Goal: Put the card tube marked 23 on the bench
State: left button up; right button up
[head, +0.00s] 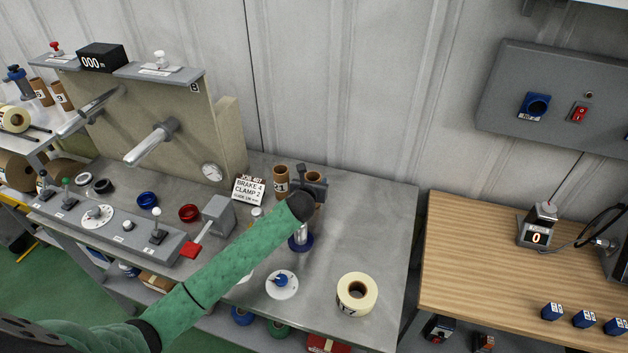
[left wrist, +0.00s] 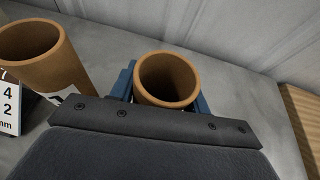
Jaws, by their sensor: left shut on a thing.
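My left gripper (head: 312,188) is at the back of the grey table and shut on a brown card tube (head: 315,176). In the left wrist view the upright open-topped tube (left wrist: 168,76) sits between the blue fingers (left wrist: 203,103). Its number is hidden, and I cannot tell whether its foot touches the table. A second card tube (head: 281,181), whose label seems to read 21, stands just left of it, apart from the gripper; it also shows in the left wrist view (left wrist: 42,60). The wooden bench (head: 480,260) is at the right. My right gripper is not in view.
A job sign (head: 248,190) stands left of the tubes. A cream roll marked 17 (head: 357,294) and a white disc (head: 282,285) lie near the grey table's front. The wooden bench carries a counter (head: 537,230) and several blue blocks (head: 584,319); its left part is clear.

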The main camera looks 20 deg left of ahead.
pick_arm(q)
jog(key=shift+f, duration=0.1)
jog(key=o, duration=1)
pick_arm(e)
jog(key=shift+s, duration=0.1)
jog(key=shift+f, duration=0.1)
pick_arm(q)
jog(key=shift+s+r, duration=0.2)
jog(key=shift+s, duration=0.2)
jog(key=b+v, duration=0.1)
jog(key=v, duration=0.1)
jog(key=shift+s+b, duration=0.3)
jog(key=shift+s, duration=0.05)
jog(key=shift+b+v, duration=1.1)
jog(key=shift+v, duration=3.2)
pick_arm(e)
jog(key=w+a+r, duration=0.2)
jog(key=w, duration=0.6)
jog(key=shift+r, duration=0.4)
pick_arm(q)
jog(key=shift+w+r, duration=0.1)
jog(key=shift+r, duration=0.1)
